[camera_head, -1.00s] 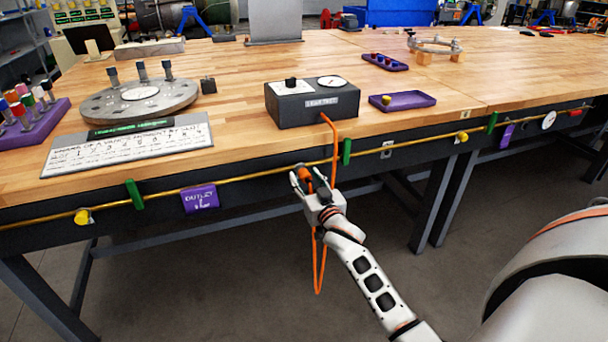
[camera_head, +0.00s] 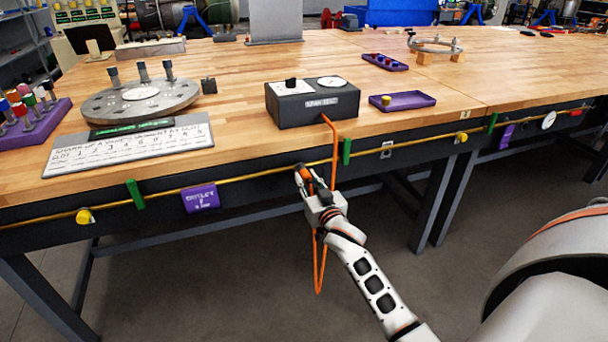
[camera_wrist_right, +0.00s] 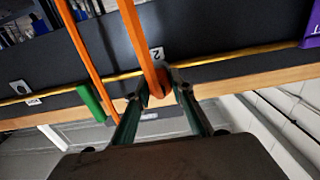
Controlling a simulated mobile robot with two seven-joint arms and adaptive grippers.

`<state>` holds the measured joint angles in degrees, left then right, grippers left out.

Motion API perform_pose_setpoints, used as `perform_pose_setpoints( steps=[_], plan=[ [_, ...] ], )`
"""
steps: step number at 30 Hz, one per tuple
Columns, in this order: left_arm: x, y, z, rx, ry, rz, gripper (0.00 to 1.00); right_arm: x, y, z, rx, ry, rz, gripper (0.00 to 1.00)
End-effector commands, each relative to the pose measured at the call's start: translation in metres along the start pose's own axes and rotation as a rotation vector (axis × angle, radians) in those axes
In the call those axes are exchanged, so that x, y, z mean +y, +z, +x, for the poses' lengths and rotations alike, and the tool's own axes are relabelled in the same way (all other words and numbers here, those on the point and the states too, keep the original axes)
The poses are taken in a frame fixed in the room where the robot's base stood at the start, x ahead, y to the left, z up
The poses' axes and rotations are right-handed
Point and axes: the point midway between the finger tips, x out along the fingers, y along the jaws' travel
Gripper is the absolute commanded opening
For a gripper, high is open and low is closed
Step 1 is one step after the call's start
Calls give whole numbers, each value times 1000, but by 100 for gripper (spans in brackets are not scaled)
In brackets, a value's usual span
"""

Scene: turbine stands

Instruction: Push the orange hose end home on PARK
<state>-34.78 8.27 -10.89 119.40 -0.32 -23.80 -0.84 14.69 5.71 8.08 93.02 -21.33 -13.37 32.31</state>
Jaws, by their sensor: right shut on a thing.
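My right gripper (camera_head: 307,178) is in front of the bench's front panel, just below the brass pipe. It is shut on the orange hose end (camera_head: 304,172). In the right wrist view the two fingertips (camera_wrist_right: 162,92) flank the orange end (camera_wrist_right: 158,87), with a small label marked 2 (camera_wrist_right: 157,53) behind it. The orange hose (camera_head: 333,150) runs from the grey tester box (camera_head: 300,103) over the bench edge and hangs in a loop below the gripper. I cannot read a PARK label; the spot facing the hose end is hidden. My left gripper is not in view.
The brass pipe (camera_head: 255,172) runs along the front panel, with green clips (camera_head: 347,152), yellow knobs (camera_head: 84,216) and a purple outlet sign (camera_head: 200,198). Purple trays (camera_head: 420,100) and a round disc fixture (camera_head: 165,98) stand on the bench top. The floor ahead is clear.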

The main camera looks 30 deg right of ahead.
Motion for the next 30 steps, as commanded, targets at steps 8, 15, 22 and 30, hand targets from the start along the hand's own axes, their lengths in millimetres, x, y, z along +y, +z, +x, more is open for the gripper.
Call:
perform_pose_setpoints(
  steps=[8,15,22,30],
  plan=[
    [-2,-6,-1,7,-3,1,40,0,0,-6,0,1,0,0],
    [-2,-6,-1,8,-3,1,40,0,0,-7,0,0,0,0],
    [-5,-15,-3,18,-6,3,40,0,-2,-18,2,-1,3,0],
    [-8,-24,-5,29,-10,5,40,0,-2,-32,1,0,1,0]
  ],
)
